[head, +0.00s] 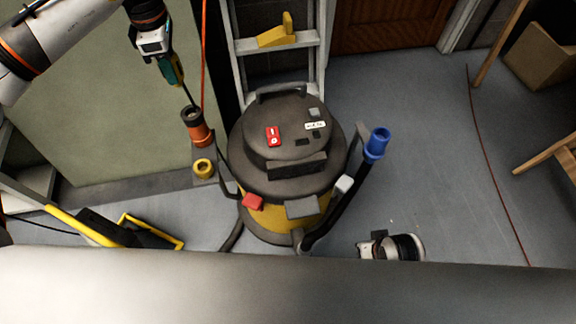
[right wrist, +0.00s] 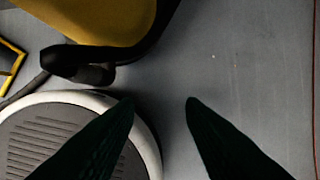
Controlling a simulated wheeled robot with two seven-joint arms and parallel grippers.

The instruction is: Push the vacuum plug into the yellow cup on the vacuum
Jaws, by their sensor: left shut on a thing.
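The vacuum (head: 285,140) stands on the floor in the middle of the head view, with a dark grey top and a yellow band. The yellow cup (head: 203,168) sits on a dark ledge at the vacuum's left side. The vacuum plug (head: 197,130), orange with a black end, shows just above the cup in the picture; the gap between them cannot be judged. My left gripper (head: 189,102) comes from the upper left, shut on the plug's black end. My right gripper (right wrist: 160,103) is open and empty over floor near the vacuum's lower body.
A blue hose end (head: 377,143) stands up at the vacuum's right. A ladder (head: 325,62) stands behind it. A large greenish panel (head: 110,110) is at left, with a yellow-framed object (head: 150,233) below it. The floor at right (head: 430,170) is mostly clear.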

